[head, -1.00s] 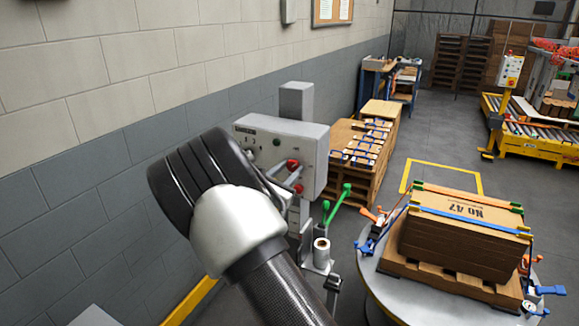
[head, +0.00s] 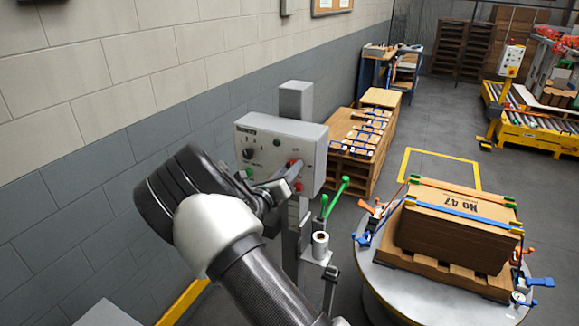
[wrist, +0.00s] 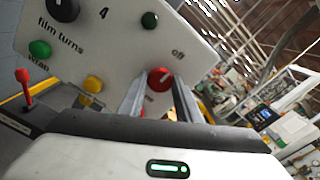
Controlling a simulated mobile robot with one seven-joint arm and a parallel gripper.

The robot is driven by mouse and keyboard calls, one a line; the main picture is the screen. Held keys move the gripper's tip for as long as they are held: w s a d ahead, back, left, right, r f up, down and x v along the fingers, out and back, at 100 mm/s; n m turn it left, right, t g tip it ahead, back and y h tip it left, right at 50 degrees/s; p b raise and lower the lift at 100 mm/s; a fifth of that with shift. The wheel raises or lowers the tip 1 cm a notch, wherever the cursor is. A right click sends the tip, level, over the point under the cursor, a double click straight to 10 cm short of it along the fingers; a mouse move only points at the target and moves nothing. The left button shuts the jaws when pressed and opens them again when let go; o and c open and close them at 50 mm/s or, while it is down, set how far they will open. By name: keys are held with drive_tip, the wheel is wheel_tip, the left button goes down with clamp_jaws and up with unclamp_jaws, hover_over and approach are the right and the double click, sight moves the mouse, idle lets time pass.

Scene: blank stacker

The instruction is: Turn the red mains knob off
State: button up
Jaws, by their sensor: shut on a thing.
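The red mains knob (wrist: 160,77) is on the pale control panel (wrist: 120,45), with the word "off" to its upper right in the wrist view. A pale line marks its face. Lettering below it is partly hidden by a finger. My gripper (wrist: 160,88) has one finger on each side of the knob and is shut on it. In the head view the knob (head: 294,163) shows only partly behind my gripper (head: 290,175), on the front of the grey box.
The panel also carries a black dial (wrist: 63,9), green buttons (wrist: 40,49) and a yellow button (wrist: 93,84). A turntable (head: 385,290) with a strapped carton (head: 455,235) stands to the right. A block wall (head: 90,140) runs along the left.

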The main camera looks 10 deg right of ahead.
drive_tip(key=shift+n, duration=0.4)
drive_tip(key=o, duration=1.1)
drive_tip(key=shift+c, duration=0.2)
drive_tip(key=b+v, duration=0.1)
drive_tip(key=v, duration=1.6)
drive_tip(key=shift+s, duration=0.2)
drive_tip(key=shift+a, duration=0.1)
